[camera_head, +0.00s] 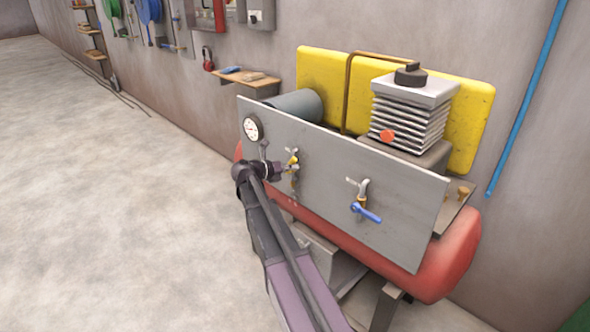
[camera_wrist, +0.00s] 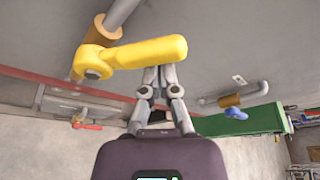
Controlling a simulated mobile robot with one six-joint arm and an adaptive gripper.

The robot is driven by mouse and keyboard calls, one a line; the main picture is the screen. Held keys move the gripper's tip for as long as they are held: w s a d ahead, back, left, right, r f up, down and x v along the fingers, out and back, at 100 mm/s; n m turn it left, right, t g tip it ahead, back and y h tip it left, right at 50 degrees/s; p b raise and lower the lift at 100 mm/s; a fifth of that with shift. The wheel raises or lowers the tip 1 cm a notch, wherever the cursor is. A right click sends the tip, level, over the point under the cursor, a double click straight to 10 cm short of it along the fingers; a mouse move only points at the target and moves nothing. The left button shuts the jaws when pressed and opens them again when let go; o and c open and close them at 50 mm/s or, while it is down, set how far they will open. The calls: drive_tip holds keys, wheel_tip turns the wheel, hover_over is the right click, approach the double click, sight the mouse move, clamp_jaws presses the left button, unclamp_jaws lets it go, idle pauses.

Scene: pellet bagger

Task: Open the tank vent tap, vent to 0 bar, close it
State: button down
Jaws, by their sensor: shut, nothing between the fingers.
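A yellow-handled tap (camera_head: 292,160) sits on the grey front panel of a compressor. In the wrist view its yellow lever (camera_wrist: 150,52) runs from a brass body at the left toward the right. My gripper (camera_wrist: 160,72) is shut and empty, its fingertips at the lever's lower edge; I cannot tell whether they touch it. In the head view my gripper (camera_head: 287,168) is beside this tap, partly covering it. A blue-handled tap (camera_head: 364,211) is further right on the panel. A round gauge (camera_head: 253,128) is at the panel's left; its reading is too small to tell.
The grey panel (camera_head: 335,180) stands in front of a red tank (camera_head: 450,268) and a finned compressor head (camera_head: 410,112). The wrist view also shows a red handle (camera_wrist: 87,126) at the left and a blue one (camera_wrist: 236,113) at the right. The floor (camera_head: 120,190) left is clear.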

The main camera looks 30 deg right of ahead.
drive_tip(key=shift+w+a+r+p, duration=0.2)
drive_tip(key=shift+w+r+p, duration=0.15)
drive_tip(key=shift+w+r, duration=0.15)
drive_tip(key=shift+w+a+r+p, duration=0.2)
drive_tip(key=shift+w+r+p, duration=0.15)
drive_tip(key=shift+w, duration=0.25)
drive_tip(key=shift+w+r, duration=0.1)
drive_tip(key=shift+w, duration=0.1)
drive_tip(key=shift+s, duration=0.1)
drive_tip(key=s+d, duration=0.1)
drive_tip(key=s, duration=0.3)
drive_tip(key=f+v, duration=0.2)
drive_tip(key=v, duration=0.7)
drive_tip(key=shift+w+a, duration=0.35)
drive_tip(key=shift+a, duration=0.15)
drive_tip(key=shift+f, duration=0.1)
